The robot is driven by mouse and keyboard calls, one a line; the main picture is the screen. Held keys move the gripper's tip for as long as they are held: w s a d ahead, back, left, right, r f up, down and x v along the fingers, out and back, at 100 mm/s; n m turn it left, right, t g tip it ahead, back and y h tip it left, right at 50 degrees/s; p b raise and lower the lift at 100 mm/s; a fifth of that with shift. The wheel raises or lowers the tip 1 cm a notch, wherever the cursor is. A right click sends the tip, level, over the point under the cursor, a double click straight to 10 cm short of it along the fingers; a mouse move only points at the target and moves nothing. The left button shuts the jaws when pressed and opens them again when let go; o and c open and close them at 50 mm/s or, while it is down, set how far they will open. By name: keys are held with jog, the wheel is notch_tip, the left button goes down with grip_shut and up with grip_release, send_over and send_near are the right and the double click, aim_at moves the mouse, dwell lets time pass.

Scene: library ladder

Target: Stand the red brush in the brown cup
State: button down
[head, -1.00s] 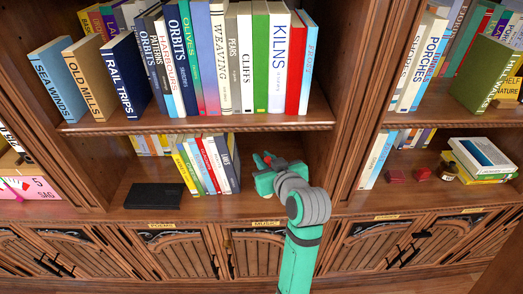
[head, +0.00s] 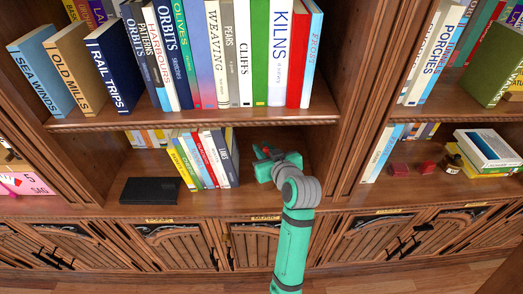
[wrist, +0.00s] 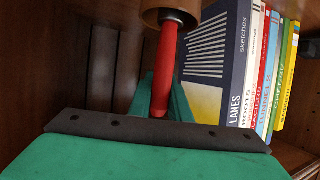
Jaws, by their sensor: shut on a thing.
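The red brush (wrist: 166,65) is held between the green fingers of my gripper (wrist: 162,98) in the wrist view, which looks upside down. Its far part reaches into the mouth of the brown cup (wrist: 156,16), at the top edge of that picture. Most of the cup is cut off, and how deep the brush sits cannot be told. In the head view my gripper (head: 265,166) is in the lower shelf bay, right of the row of books. A bit of the red brush (head: 260,152) shows there. The cup is hidden behind my gripper.
A row of books (head: 205,160) stands close left of my gripper, and a black flat case (head: 150,190) lies further left. The upper shelf (head: 190,121) is overhead. An upright panel (head: 350,150) closes the bay on the right.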

jog(key=shift+w+f, duration=0.3)
jog(key=shift+f, duration=0.3)
jog(key=c, duration=1.6)
grip_release()
jog(key=shift+f, duration=0.15)
jog(key=shift+c, duration=0.2)
